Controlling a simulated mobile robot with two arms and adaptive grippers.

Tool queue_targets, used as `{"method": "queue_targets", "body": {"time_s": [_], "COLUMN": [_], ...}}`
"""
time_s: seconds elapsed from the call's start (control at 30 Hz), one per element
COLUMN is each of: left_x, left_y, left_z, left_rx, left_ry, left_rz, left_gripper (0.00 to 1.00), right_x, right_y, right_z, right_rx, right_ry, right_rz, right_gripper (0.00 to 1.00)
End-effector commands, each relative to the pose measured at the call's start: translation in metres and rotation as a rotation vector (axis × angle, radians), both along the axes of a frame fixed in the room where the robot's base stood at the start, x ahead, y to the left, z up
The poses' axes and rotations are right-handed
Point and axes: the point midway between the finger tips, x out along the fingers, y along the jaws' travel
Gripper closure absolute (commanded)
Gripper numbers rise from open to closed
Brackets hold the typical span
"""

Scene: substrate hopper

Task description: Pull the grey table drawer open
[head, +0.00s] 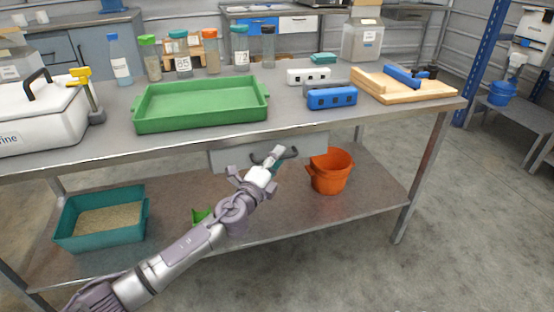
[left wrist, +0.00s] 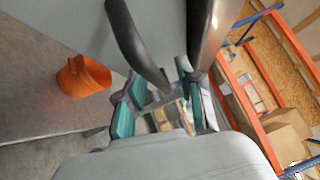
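The grey table drawer (head: 228,158) is under the tabletop's front edge and looks shut. Its dark curved handle (head: 289,154) is partly hidden by my left gripper (head: 268,160), which is at the drawer front. In the left wrist view the handle (left wrist: 137,45) runs down from the drawer front (left wrist: 62,22) towards the space between the teal fingertips of my left gripper (left wrist: 160,95). The fingers stand apart, with the handle's bend between them; I cannot tell whether either touches it. My right gripper is in neither view.
The tabletop (head: 310,124) holds a green tray (head: 200,123), bottles, blue and white blocks and a wooden board (head: 430,90). On the lower shelf are an orange bucket (head: 330,172) and a teal bin (head: 75,238). The floor at the front right is clear.

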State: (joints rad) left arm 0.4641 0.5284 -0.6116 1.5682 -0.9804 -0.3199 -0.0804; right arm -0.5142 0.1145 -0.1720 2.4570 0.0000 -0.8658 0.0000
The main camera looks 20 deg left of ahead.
Motion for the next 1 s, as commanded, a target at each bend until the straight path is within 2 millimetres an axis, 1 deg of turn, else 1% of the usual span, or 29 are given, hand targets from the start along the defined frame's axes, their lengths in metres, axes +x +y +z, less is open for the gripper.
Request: {"method": "queue_targets", "body": {"time_s": [0.27, 0.3, 0.37, 0.5, 1.0], "left_x": [0.0019, 0.0018, 0.0018, 0.0017, -0.0003], "left_y": [-0.0007, -0.0006, -0.0006, -0.0005, -0.0015], "left_z": [0.0004, 0.0004, 0.0004, 0.0003, -0.0001], "left_rx": [0.000, 0.000, 0.000, 0.000, -0.001], "left_ry": [0.000, 0.000, 0.000, 0.000, 0.001], "left_rz": [-0.001, -0.001, 0.000, 0.000, 0.000], "left_gripper": [0.63, 0.66, 0.76, 0.99, 1.00], "right_x": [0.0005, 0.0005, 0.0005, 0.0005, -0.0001], "right_y": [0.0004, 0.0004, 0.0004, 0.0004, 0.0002], "right_z": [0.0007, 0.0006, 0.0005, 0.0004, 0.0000], "right_rx": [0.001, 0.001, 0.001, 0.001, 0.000], "right_ry": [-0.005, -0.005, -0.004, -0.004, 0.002], "right_rz": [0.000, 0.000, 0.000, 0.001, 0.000], "right_gripper": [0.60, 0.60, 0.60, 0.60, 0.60]}}
